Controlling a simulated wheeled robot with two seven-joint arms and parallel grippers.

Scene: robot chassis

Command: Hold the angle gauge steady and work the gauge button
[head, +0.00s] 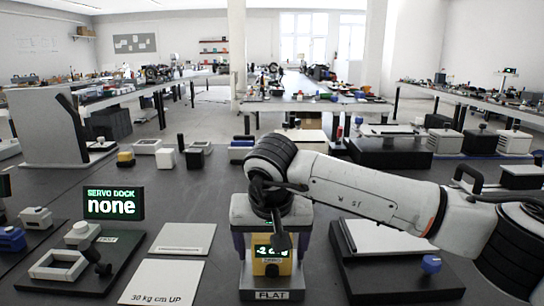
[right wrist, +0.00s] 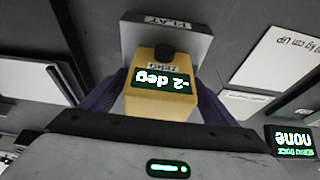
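The yellow angle gauge (right wrist: 160,98) stands on the grey block labelled FLAT (right wrist: 190,35). Its green display reads -2 deg, upside down in the right wrist view. The black round gauge button (right wrist: 164,52) sits beside the ZERO label. In the head view the gauge (head: 270,268) is partly hidden by a dark part of my right arm. My right gripper (head: 271,250) points down over the gauge, one purple finger on each side. In the head view narrow gaps show between fingers and gauge, so it looks open around it. My left gripper is not in view.
A sign (head: 113,203) reads SERVO DOCK none. A pale plate marked 30 kg cm UP (head: 160,282) lies left of the gauge. A dark stand with a blue knob (head: 431,264) is to the right. Small blocks stand behind. Bare tabletop shows just left of the gauge.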

